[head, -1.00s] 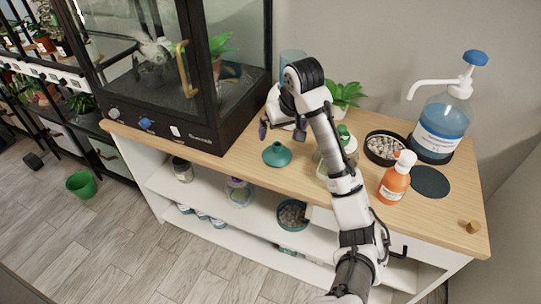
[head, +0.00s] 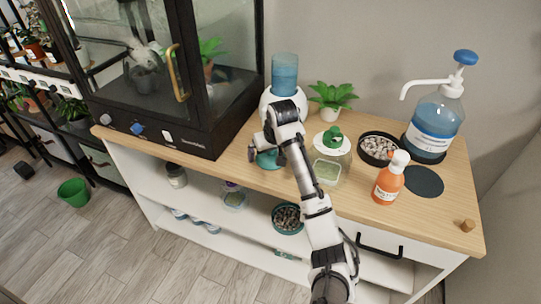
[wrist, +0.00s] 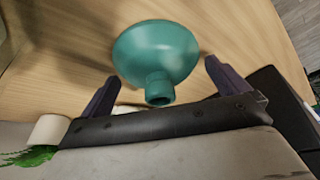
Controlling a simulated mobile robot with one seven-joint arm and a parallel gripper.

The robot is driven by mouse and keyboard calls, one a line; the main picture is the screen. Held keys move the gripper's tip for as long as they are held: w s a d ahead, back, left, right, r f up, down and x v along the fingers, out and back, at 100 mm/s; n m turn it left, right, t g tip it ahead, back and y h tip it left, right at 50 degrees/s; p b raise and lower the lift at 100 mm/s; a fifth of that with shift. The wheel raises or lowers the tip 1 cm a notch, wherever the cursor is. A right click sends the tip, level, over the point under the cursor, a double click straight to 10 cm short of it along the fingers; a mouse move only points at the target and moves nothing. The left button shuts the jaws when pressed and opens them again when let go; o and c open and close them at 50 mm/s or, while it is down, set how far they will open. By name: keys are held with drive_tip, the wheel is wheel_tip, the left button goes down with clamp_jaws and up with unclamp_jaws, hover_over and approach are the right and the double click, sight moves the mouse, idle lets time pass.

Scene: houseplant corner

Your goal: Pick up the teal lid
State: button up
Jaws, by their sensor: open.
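The teal lid (head: 269,161) sits on the wooden tabletop, to the right of the glass cabinet, partly hidden behind my arm in the head view. In the wrist view the lid (wrist: 155,50) shows as a round teal dome with a short hollow neck pointing toward my gripper. My gripper (wrist: 158,80) is open, with one dark finger on each side of the lid's neck. The fingers look apart from the lid, and nothing is held. In the head view my gripper (head: 256,150) is right at the lid, mostly covered by my own arm.
A white dispenser with a blue tank (head: 284,75) stands just behind. A clear jar with a green-knobbed top (head: 332,150), a plant (head: 332,98), a pebble bowl (head: 378,148), an orange bottle (head: 389,180) and a pump bottle (head: 437,125) stand to the right.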

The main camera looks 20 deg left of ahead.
drive_tip(key=shift+c, duration=0.4)
drive_tip(key=c, duration=0.8)
drive_tip(key=shift+o, duration=0.2)
